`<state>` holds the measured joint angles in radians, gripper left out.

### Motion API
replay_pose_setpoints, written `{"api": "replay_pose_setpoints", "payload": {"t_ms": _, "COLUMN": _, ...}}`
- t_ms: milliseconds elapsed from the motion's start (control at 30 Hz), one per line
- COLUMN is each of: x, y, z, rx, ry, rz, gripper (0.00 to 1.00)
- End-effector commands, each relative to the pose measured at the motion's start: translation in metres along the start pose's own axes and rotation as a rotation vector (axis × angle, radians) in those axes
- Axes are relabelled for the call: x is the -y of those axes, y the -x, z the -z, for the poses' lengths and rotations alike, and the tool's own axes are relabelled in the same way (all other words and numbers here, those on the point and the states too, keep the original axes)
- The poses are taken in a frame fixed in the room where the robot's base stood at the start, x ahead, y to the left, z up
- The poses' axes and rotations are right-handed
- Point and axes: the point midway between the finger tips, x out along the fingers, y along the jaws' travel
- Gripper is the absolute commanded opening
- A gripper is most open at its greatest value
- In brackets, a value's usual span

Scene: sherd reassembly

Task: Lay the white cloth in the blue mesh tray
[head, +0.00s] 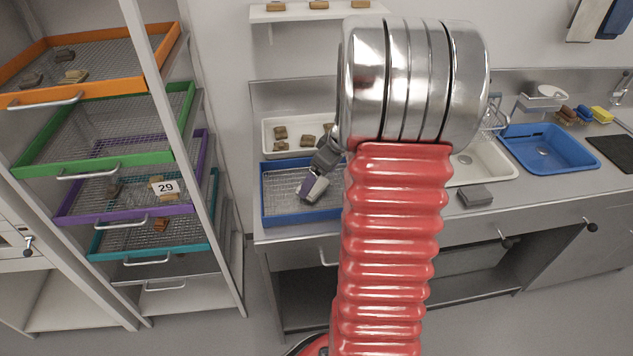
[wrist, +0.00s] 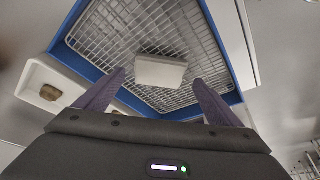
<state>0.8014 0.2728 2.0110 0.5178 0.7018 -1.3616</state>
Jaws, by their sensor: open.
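The blue mesh tray (head: 263,205) stands on the counter, left of my arm. Its blue rim and wire mesh fill much of the wrist view (wrist: 90,72). The white cloth, a small folded block (wrist: 160,72), appears to lie on the mesh. In the head view the cloth (head: 319,191) shows by my fingers. My gripper (head: 313,183) is over the tray, pointing down. In the wrist view its two purple fingers (wrist: 160,78) are spread apart, with gaps between them and the cloth. My arm hides the tray's right part in the head view.
A white tray (head: 267,135) with several brown sherds stands right behind the blue tray. A rack of coloured mesh trays (head: 100,150) is at the left. A sink (head: 490,168), a grey block (head: 475,196) and a blue basin (head: 545,145) are at the right.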

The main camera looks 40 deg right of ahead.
Motion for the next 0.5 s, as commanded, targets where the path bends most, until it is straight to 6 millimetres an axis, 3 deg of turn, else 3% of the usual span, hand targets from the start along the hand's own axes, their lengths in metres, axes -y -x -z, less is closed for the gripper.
{"api": "replay_pose_setpoints", "payload": {"t_ms": 300, "x": -0.001, "y": 0.057, "z": 0.0, "rx": -0.002, "ry": 0.0, "rz": -0.004, "gripper": 0.88}}
{"api": "replay_pose_setpoints", "payload": {"t_ms": 500, "x": -0.001, "y": 0.083, "z": 0.0, "rx": -0.001, "ry": -0.001, "rz": -0.003, "gripper": 0.88}}
